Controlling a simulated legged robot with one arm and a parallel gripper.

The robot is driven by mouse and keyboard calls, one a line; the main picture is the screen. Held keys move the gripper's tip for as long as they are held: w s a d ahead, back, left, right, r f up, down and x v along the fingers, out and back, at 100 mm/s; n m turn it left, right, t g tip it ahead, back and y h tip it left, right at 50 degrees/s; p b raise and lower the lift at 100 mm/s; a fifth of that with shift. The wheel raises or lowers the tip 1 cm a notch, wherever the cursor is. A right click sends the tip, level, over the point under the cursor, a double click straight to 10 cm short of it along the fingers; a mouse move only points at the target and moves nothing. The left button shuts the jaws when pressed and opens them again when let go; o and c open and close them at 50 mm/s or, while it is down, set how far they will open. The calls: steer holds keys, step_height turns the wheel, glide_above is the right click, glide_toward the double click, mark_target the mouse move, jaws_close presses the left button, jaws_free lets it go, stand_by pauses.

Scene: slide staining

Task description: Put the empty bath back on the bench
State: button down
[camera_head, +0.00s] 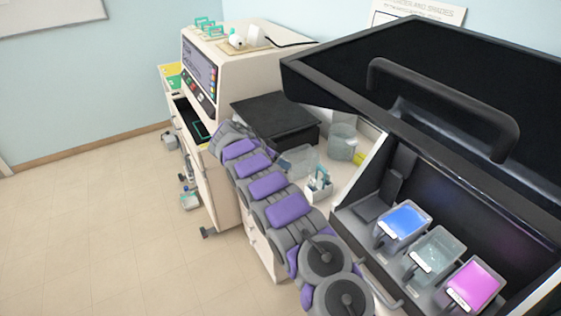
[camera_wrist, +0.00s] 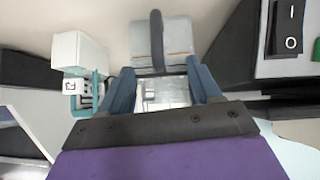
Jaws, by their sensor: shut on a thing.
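The clear, empty-looking bath (camera_head: 298,160) is just above or on the white bench (camera_head: 338,170), beside my arm; I cannot tell whether it touches the bench. In the wrist view my gripper (camera_wrist: 165,92) has its two blue-grey fingers closed about a clear part of the bath (camera_wrist: 178,38), whose dark upright handle shows in front of it. In the head view my arm hides the gripper.
A white holder with teal parts (camera_head: 318,186) stands close by the bath. A black box (camera_head: 277,118) and a clear beaker (camera_head: 343,140) are behind. The black stainer (camera_head: 365,208), lid raised, holds a blue bath (camera_head: 405,220), a clear bath (camera_head: 437,248) and a pink bath (camera_head: 474,285).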

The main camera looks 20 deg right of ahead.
steer(key=shift+a+r, duration=0.1)
steer(key=shift+a, duration=0.5)
steer(key=c, duration=0.6)
jaws_free()
steer(key=shift+d, duration=0.4)
steer(key=shift+c, duration=0.2)
steer(key=o, duration=0.4)
steer(key=shift+d+f, duration=0.2)
steer(key=shift+d, duration=0.5)
steer(key=shift+a+r, duration=0.1)
steer(key=shift+a, duration=0.55)
steer(key=shift+a+r, duration=0.15)
steer(key=shift+a, duration=0.05)
steer(key=p+v, duration=0.1)
steer(key=v, duration=0.4)
steer(key=p+v, duration=0.1)
steer(key=v, duration=0.5)
steer(key=shift+s+d+r, duration=0.1)
steer(key=shift+d+r, duration=0.1)
steer(key=shift+r, duration=0.05)
